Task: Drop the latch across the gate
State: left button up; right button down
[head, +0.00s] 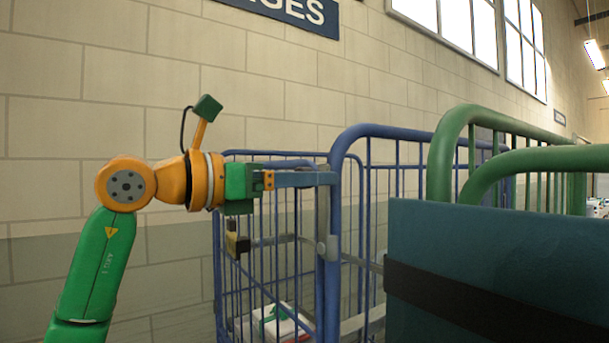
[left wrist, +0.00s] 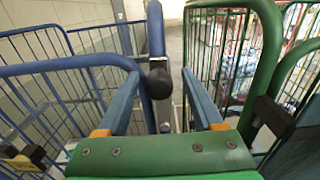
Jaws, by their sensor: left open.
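A blue wire cage trolley with a gate (head: 333,215) stands in front of me in the head view. A grey upright bar (head: 322,222), which looks like the latch, runs along its front post above a grey bracket (head: 329,248). My left gripper (head: 332,178) reaches in from the left, level, with its fingers at the top of this bar. Contact with the knob cannot be told. My right gripper is out of view.
A green cage trolley (head: 441,150) stands close on the right, with a teal panel (head: 490,240) and black strap (head: 480,304) in front. A white parcel (head: 275,326) lies inside the blue cage. A block wall (head: 100,60) runs behind. The left wrist view shows a narrow gap between the trolleys.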

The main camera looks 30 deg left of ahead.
pick_arm(q)
jog(key=shift+s+a, duration=0.1)
jog(key=shift+a, duration=0.05)
grip_shut()
dwell(1.1)
